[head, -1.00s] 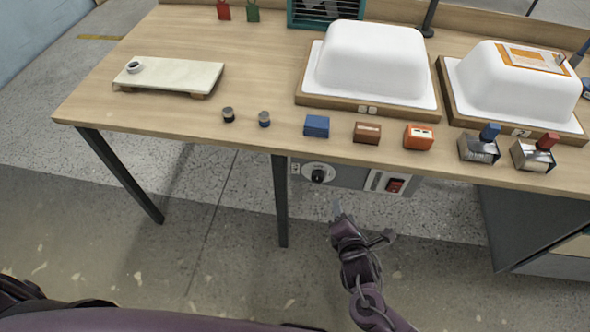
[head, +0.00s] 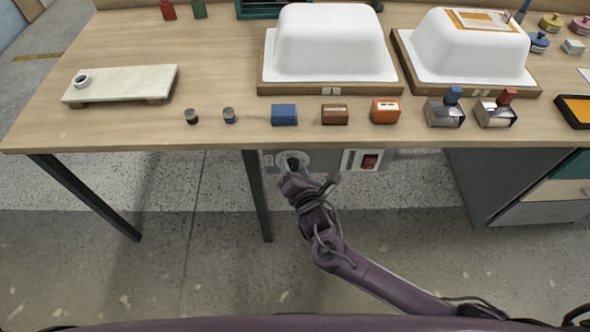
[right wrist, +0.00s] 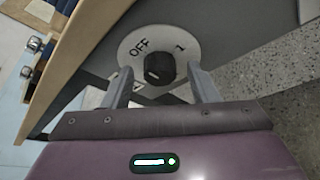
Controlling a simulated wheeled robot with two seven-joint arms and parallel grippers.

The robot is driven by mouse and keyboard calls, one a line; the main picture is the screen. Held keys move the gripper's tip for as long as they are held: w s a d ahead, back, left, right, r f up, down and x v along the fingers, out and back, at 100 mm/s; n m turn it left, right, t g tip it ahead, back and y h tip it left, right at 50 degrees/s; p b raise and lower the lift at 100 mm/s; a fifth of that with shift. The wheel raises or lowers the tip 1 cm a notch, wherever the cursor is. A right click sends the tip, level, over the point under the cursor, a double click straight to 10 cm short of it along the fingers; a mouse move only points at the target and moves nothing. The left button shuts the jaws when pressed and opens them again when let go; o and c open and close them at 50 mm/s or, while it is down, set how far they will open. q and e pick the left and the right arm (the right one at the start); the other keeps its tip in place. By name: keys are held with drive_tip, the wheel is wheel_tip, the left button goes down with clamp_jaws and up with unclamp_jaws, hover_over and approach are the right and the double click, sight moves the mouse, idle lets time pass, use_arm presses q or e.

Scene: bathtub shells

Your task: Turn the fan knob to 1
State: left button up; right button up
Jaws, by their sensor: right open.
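The fan knob (right wrist: 159,69) is black and sits on a round pale dial (right wrist: 130,45) marked OFF and 1. In the right wrist view the knob lies between the two fingers of my right gripper (right wrist: 162,82), which is open. The knob's white mark is hard to read. In the head view the dial (head: 300,157) is on a grey panel under the table's front edge, and my right gripper (head: 289,172) is at it, partly covering the knob. Contact between fingers and knob cannot be told. My left gripper is not in view.
A red rocker switch (head: 370,161) is right of the dial on the same panel. The table edge (head: 220,143) overhangs just above. A table leg (head: 258,195) stands close on the left. Several small blocks and two white tub shells (head: 330,45) are on the table.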

drive_tip(key=shift+c, duration=0.3)
drive_tip(key=c, duration=0.9)
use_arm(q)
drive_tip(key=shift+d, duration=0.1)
